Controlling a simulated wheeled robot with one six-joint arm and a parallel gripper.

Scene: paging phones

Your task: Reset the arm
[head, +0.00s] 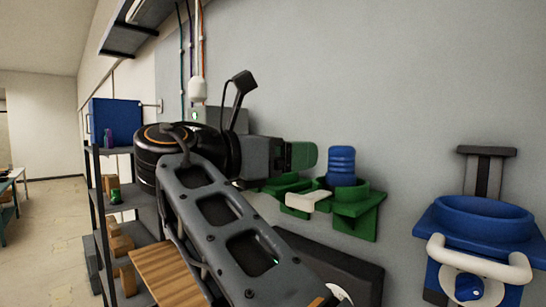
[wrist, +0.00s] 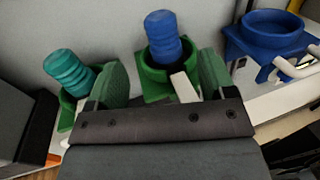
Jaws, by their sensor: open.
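My gripper (head: 303,155) is open, its green-padded fingers in front of the wall phones. It also shows in the wrist view (wrist: 163,68), with no object held between the fingers. A blue ribbed handset (head: 341,163) stands in a green cradle (head: 360,212) just right of the fingertips in the head view. In the wrist view the blue handset (wrist: 163,35) appears beyond the gap, tilted. A teal ribbed handset (wrist: 68,72) sits in another green cradle (wrist: 66,112) at left. My arm hides that handset in the head view.
An empty blue cradle (head: 485,222) with a white lever is on the wall at right. A shelf rack (head: 120,191) with a blue bin (head: 115,121) and small items stands at left. A grey wall is close behind the phones; open floor lies at far left.

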